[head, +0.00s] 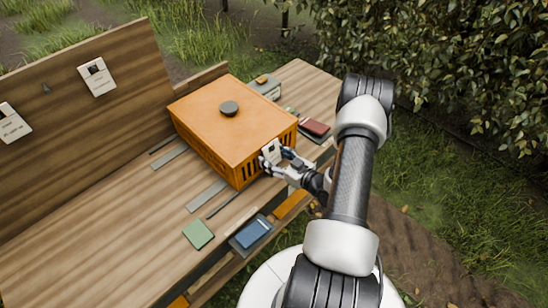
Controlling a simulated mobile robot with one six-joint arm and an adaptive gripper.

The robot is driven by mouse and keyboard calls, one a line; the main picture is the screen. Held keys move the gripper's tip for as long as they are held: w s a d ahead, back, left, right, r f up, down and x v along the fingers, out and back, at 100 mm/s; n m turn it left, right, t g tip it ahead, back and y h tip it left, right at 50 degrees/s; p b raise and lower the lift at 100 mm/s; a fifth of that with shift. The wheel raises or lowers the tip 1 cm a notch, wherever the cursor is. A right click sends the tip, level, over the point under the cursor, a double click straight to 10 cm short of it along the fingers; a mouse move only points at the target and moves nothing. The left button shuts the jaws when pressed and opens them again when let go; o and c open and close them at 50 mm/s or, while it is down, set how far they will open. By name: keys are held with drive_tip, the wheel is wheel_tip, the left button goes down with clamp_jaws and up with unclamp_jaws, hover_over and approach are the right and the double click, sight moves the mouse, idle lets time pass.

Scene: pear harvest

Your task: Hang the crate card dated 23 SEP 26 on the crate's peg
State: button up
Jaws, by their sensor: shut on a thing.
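An orange slatted crate (215,110) with a closed flat top stands on the wooden bench. My gripper (277,158) is shut on a small white card (271,149) with a dark mark. It holds the card upright close against the crate's near right side. I cannot tell whether the card touches the crate or a peg; the crate's peg is not distinguishable here. The date on the card is too small to read. Two other white cards hang on the upright back board, one near its middle (97,77) and one at the left edge (12,124).
An empty dark hook (46,89) shows on the board. A green pad (198,234), a blue item (251,232) and a red book (314,128) lie on the bench. The bench's left part is clear.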

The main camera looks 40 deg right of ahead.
drive_tip(key=o, duration=1)
drive_tip(key=shift+w, duration=0.1)
